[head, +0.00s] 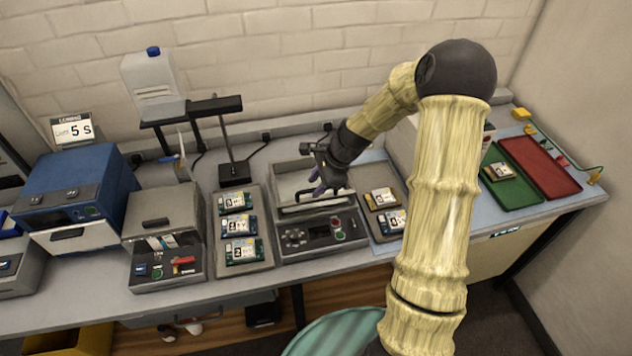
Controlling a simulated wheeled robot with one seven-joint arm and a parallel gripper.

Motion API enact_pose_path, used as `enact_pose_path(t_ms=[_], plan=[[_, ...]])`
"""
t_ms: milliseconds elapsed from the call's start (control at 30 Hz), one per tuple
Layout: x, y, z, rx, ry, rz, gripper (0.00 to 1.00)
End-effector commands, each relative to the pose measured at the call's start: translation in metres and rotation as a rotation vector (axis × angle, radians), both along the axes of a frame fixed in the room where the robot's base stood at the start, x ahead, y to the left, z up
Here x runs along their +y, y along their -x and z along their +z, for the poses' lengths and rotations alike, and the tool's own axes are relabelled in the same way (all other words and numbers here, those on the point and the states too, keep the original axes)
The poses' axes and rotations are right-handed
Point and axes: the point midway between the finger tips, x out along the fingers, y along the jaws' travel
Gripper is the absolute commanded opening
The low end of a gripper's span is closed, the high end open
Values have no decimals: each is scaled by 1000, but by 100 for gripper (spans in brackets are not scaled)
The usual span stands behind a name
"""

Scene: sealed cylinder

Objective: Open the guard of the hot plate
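A grey bench device (320,240) with a front control panel stands in the middle of the bench; it appears to be the hot plate. Above its panel is a pale, framed part with a dark bar handle (316,206) along its front edge, which looks like the guard. My gripper (322,186) reaches down from the right, over this part and just behind the bar. Whether it touches the bar cannot be told. The fingers are small and partly hidden, so their opening is unclear.
Trays of circuit boards (241,251) flank the device. A grey machine (166,265) and a blue oven (88,195) stand left. A black stand (234,170) rises behind. Green (514,195) and red (548,172) trays lie right.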

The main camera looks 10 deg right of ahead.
Motion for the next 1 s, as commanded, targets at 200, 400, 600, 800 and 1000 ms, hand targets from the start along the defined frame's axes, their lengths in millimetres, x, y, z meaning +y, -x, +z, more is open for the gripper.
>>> enact_pose_path(t_ms=[200,400,600,800,1000], plan=[[3,-1,-7,-1,0,1,33],[3,-1,-7,0,0,1,28],[3,-1,-7,0,0,0,0],[3,-1,-6,-1,0,0,0],[-1,-3,-3,0,1,-7,0]])
